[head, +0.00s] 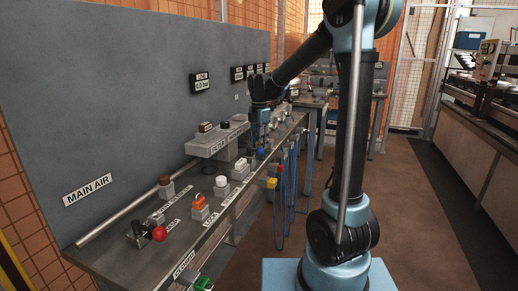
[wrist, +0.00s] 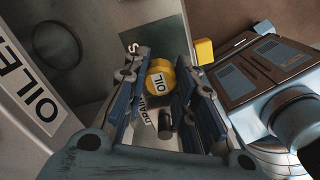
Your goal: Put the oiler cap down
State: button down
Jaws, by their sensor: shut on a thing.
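The oiler cap (wrist: 160,78) is a yellow round cap marked OIL. It sits between the blue-padded fingers of my gripper (wrist: 164,68) in the wrist view, and the gripper is shut on it. In the head view my gripper (head: 262,130) is low over the far part of the bench, by the front edge. The cap cannot be made out there. A grey housing with a label starting OILE (wrist: 38,95) stands at the left of the wrist view.
The long grey bench (head: 205,237) carries a red knob (head: 159,233), an orange-topped part (head: 199,202), a white-topped part (head: 221,182) and a filter housing (head: 217,140). Blue hoses (head: 281,215) hang off its front. A DRAIN label and a small black cylinder (wrist: 165,125) show below the cap.

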jog(key=shift+f, duration=1.05)
jog(key=c, duration=1.3)
grip_release()
